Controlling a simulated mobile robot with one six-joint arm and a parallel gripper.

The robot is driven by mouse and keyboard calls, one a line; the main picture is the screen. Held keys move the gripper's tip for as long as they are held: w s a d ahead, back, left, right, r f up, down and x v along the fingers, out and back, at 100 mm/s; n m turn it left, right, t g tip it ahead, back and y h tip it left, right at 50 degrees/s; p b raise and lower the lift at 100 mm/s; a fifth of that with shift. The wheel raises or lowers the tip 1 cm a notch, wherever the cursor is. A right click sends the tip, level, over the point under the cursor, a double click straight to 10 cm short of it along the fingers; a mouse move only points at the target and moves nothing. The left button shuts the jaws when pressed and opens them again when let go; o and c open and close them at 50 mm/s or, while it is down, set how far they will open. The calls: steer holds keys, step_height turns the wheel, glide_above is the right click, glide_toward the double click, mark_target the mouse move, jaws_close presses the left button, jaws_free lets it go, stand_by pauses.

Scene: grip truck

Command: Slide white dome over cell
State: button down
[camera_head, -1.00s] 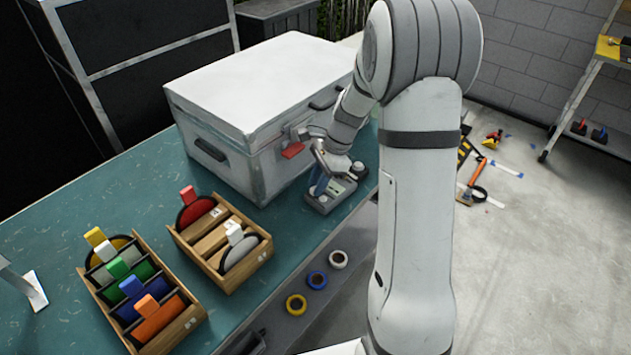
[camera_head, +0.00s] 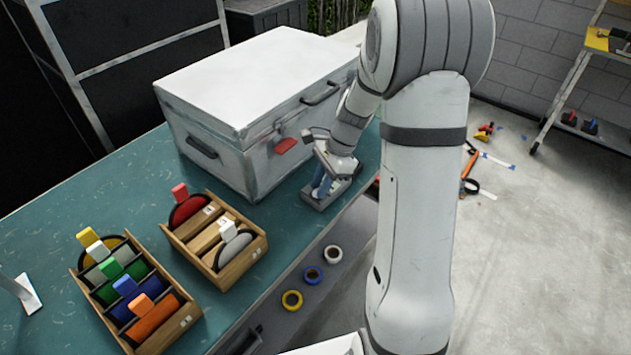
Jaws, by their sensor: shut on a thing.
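A small grey device (camera_head: 313,200) sits on the teal workbench, in front of the large white case. A blue part (camera_head: 322,187) stands on the device, partly covered by my gripper. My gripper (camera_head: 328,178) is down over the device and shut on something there. The arm and fingers hide most of what it holds, so I cannot tell whether it is the white dome. No white dome shows clearly now, and the cell cannot be made out.
The white case (camera_head: 250,85) with a red latch stands close behind the gripper. Two wooden racks (camera_head: 190,325) with coloured discs stand at front left.

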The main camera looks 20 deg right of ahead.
mark_target(332, 191)
steer(key=c, duration=1.3)
jaws_free()
steer(key=shift+o, duration=0.2)
steer(key=v, duration=0.7)
steer(key=shift+d+r, duration=0.2)
steer(key=shift+r, duration=0.15)
